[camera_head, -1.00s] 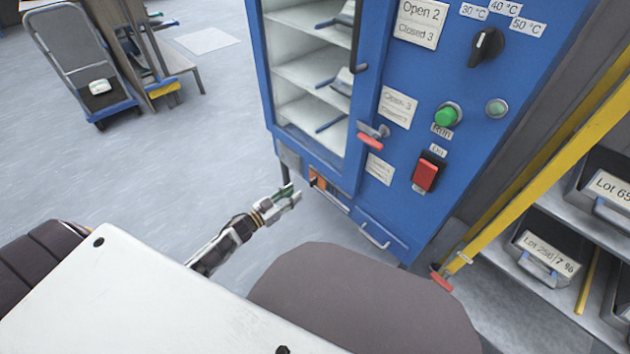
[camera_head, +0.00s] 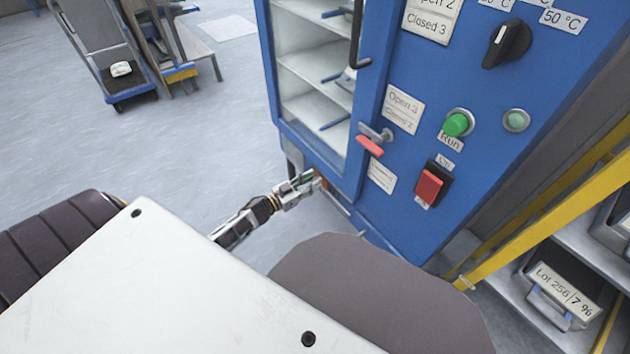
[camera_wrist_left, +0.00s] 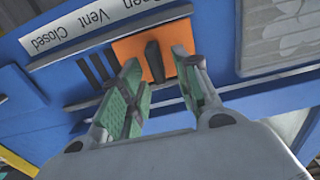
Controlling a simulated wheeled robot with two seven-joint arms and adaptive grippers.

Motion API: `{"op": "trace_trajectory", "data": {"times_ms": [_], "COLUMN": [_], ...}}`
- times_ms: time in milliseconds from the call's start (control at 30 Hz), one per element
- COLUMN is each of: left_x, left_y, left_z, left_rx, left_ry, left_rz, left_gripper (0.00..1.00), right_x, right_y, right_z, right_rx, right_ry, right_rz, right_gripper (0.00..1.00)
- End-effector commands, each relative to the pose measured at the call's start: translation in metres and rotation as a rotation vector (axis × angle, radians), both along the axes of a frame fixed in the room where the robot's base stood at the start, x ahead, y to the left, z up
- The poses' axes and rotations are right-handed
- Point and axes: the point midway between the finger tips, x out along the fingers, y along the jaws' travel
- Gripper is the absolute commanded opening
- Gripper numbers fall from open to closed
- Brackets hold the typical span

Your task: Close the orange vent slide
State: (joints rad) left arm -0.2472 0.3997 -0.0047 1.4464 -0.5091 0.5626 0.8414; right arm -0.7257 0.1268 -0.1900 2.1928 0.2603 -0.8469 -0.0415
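The orange vent slide (camera_wrist_left: 122,48) is a flat plate with a dark upright tab (camera_wrist_left: 154,62) low on the blue cabinet (camera_head: 400,232). In the left wrist view it sits at the "Open" end of an upside-down label (camera_wrist_left: 75,34), with dark vent slots (camera_wrist_left: 97,70) uncovered on its left, towards "Closed". My left gripper (camera_wrist_left: 165,82) is open, its green-padded fingers on either side of the tab. I cannot tell whether they touch it. In the head view the left gripper (camera_head: 316,180) is at the cabinet's lower front and mostly hides the slide. My right gripper is out of view.
A red-gripped latch (camera_head: 370,146), a green button (camera_head: 457,124) and a red switch (camera_head: 429,186) are above on the cabinet front. A yellow post (camera_head: 560,208) and shelf bins (camera_head: 556,294) stand at right.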

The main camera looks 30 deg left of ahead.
Motion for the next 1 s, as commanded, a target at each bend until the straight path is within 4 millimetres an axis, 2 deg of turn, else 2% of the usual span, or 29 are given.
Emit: {"op": "trace_trajectory", "data": {"times_ms": [300, 567, 1000], "left_x": [0.0000, 0.0001, 0.0001], "left_y": [0.0000, -0.0001, -0.0004], "left_z": [0.0001, 0.0001, 0.0005], "left_rx": [0.000, 0.000, 0.000], "left_ry": [0.000, 0.000, 0.000], "left_rz": [0.000, 0.000, -0.001], "left_gripper": [0.32, 0.00, 0.00], "right_x": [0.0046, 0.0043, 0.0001], "right_y": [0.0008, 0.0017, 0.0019], "right_z": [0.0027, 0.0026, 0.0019], "right_rx": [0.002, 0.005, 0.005], "right_ry": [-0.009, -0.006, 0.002], "right_rz": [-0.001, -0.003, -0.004], "right_gripper": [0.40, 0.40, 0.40]}}
